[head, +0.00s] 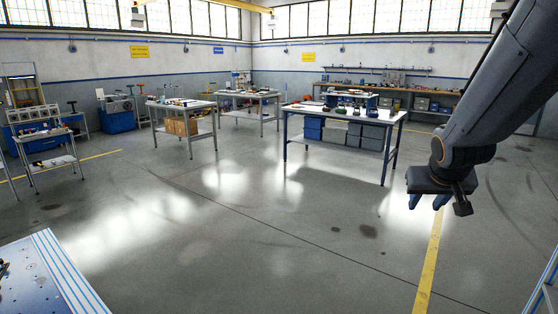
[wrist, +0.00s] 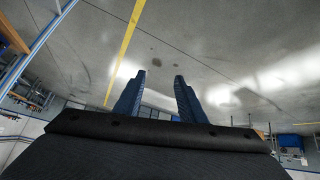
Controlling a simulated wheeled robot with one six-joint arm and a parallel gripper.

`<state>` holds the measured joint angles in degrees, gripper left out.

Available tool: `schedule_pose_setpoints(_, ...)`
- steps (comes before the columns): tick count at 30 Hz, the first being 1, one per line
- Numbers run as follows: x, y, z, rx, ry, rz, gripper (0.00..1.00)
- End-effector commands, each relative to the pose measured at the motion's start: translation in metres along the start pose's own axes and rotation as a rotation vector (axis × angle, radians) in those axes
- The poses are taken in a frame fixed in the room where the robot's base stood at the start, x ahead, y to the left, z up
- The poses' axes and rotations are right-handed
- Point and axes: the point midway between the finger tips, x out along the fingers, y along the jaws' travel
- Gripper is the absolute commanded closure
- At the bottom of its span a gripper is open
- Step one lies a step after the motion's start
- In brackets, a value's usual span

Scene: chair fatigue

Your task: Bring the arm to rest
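My gripper (head: 428,202) hangs at the right side of the head view, at the end of my arm, over bare floor. Its blue fingers point downward. In the wrist view the two blue fingers of my gripper (wrist: 163,95) stand apart with a clear gap between them. My gripper touches nothing that I can see.
A blue-legged workbench (head: 345,112) with bins stands beyond my gripper. Other benches (head: 182,103) stand farther back on the left. A perforated table (head: 40,275) is at the near left, and a blue frame (head: 545,290) at the lower right edge. The middle floor is clear.

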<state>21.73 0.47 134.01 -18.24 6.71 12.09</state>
Motion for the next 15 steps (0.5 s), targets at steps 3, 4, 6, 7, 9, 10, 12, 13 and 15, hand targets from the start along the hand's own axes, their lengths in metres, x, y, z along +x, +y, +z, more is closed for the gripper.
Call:
schedule_pose_setpoints(3, 0.005, -0.055, 0.058, -0.060, -0.132, -0.062, 0.63)
schedule_pose_setpoints(4, 0.005, -0.067, 0.072, -0.075, -0.166, -0.077, 0.63)
schedule_pose_setpoints(6, 0.002, -0.093, 0.107, -0.112, -0.244, -0.109, 0.63)
schedule_pose_setpoints(7, 0.000, -0.103, 0.122, -0.128, -0.277, -0.122, 0.63)
schedule_pose_setpoints(9, -0.006, -0.123, 0.155, -0.165, -0.349, -0.150, 0.63)
schedule_pose_setpoints(10, -0.009, -0.130, 0.168, -0.179, -0.378, -0.160, 0.63)
schedule_pose_setpoints(12, -0.016, -0.144, 0.194, -0.210, -0.435, -0.182, 0.63)
schedule_pose_setpoints(13, -0.019, -0.148, 0.203, -0.220, -0.456, -0.189, 0.63)
schedule_pose_setpoints(15, -0.024, -0.156, 0.221, -0.241, -0.494, -0.203, 0.63)
